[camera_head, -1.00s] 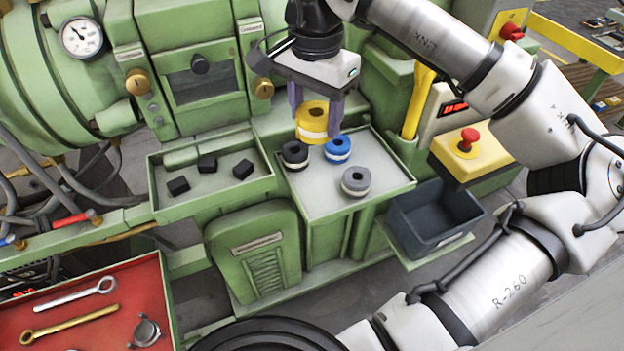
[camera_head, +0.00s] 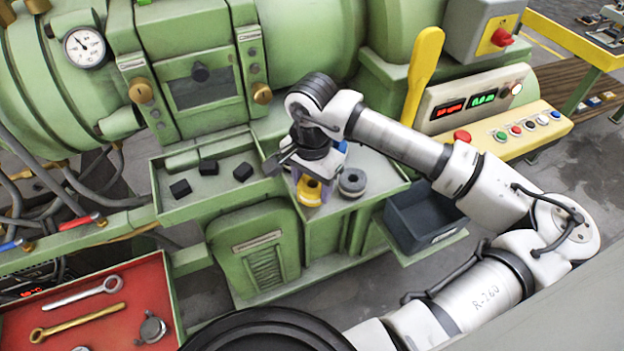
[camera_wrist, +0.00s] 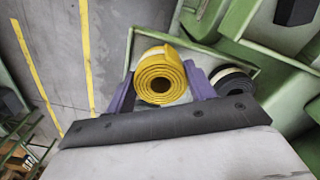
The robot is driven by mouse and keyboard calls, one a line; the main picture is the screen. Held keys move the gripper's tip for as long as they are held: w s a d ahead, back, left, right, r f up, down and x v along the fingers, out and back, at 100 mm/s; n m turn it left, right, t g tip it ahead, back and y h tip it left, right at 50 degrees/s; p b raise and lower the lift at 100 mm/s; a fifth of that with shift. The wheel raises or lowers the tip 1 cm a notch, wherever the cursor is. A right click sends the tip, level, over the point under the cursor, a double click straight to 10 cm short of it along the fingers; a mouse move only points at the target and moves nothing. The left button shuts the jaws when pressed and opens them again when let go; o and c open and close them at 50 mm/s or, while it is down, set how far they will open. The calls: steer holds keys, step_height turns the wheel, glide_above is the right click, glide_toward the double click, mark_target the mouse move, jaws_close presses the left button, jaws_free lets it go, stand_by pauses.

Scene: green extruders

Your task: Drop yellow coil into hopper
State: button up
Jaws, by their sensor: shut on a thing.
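The yellow coil (camera_head: 309,191) with a pale band is between the purple fingers of my gripper (camera_head: 310,184). In the wrist view the coil (camera_wrist: 158,72) sits end-on, with a finger of my gripper (camera_wrist: 160,88) on each side. In the head view it appears at the front left of the green coil shelf (camera_head: 385,186); its height above the shelf is hard to tell. Nothing is clearly marked as the hopper. A dark grey open bin (camera_head: 425,216) stands to the right, and a shallow green tray (camera_head: 215,183) to the left.
A grey coil (camera_head: 352,181) stands on the shelf right of the yellow one. A black coil (camera_wrist: 232,82) shows close beside my gripper. The blue coil is hidden. Black blocks (camera_head: 181,188) lie in the green tray. A yellow lever (camera_head: 423,75) and button panel (camera_head: 510,132) stand behind.

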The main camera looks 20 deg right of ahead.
mark_target(312, 184)
steer(key=shift+f+b, duration=0.6)
steer(key=shift+b, duration=0.55)
steer(key=o, duration=1)
steer(key=shift+o, duration=0.2)
steer(key=shift+r, duration=0.15)
steer(key=shift+r+p, duration=0.85)
steer(key=shift+p, duration=0.35)
step_height(312, 184, up, 11)
steer(key=b, duration=0.3)
steer(key=shift+r, duration=0.15)
